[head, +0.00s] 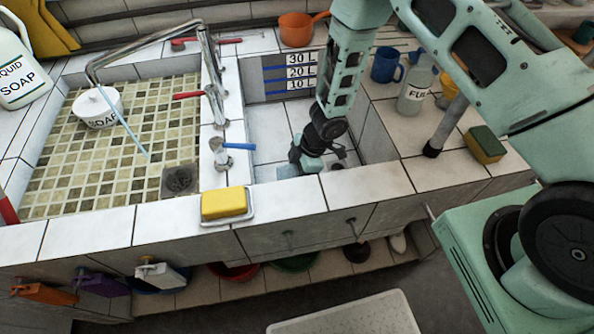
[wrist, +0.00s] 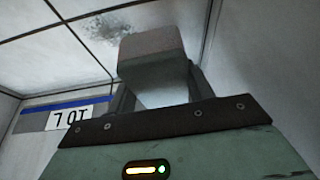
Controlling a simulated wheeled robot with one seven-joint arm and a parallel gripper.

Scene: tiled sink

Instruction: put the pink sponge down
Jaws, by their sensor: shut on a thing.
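My gripper (head: 312,166) reaches down into the deep right basin, with its lower end partly hidden in the head view. In the wrist view, my gripper (wrist: 157,82) is shut on a block, the pink sponge (wrist: 152,45), which looks dull greyish-pink in the shade. Its two fingers press on the sponge's sides. White tiles with dark joints lie beyond the sponge; I cannot tell whether it touches them. I cannot make out the sponge clearly in the head view.
The basin's back wall carries a level scale (head: 288,73). A yellow sponge (head: 223,204) lies on a tray on the front ledge. A blue mug (head: 386,65), a bottle (head: 414,92) and a green-yellow sponge (head: 485,144) stand on the right counter. A tap (head: 212,90) stands left.

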